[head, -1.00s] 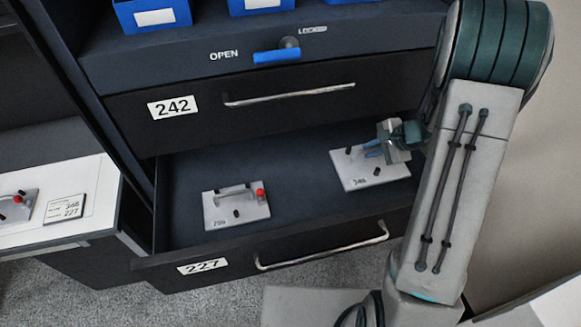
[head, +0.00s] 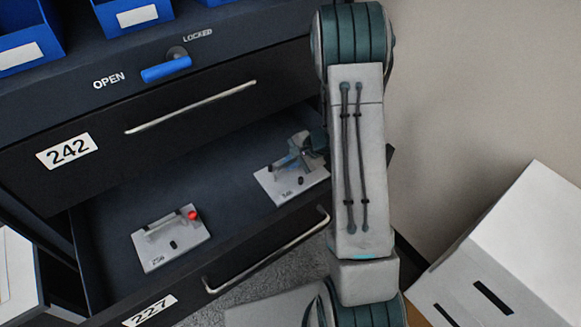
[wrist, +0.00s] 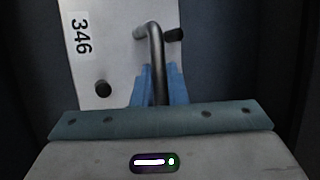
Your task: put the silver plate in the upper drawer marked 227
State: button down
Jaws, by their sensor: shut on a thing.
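The silver plate (head: 268,186) with a bar handle is inside the open drawer marked 227 (head: 150,309), at its right end. The wrist view shows its label 346 and dark handle (wrist: 155,55). My gripper (head: 300,150) is shut on that handle; its blue fingers (wrist: 160,85) also show in the wrist view. I cannot tell whether the plate rests on the drawer floor or hangs just above it. The drawer marked 227 is pulled out below a shut drawer marked 242 (head: 110,140).
Another silver plate (head: 172,252) with a red knob lies in the same drawer, left of mine, with bare floor between them. A blue lever (head: 166,69) sits between OPEN and LOCKED. Blue bins (head: 130,14) stand above. A white slotted box (head: 510,250) is at right.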

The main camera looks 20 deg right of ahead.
jog(key=shift+f, duration=0.8)
jog(key=shift+f+p, duration=0.3)
jog(key=shift+f, duration=0.3)
jog(key=c, duration=1.5)
grip_release()
jog(key=shift+o, duration=0.2)
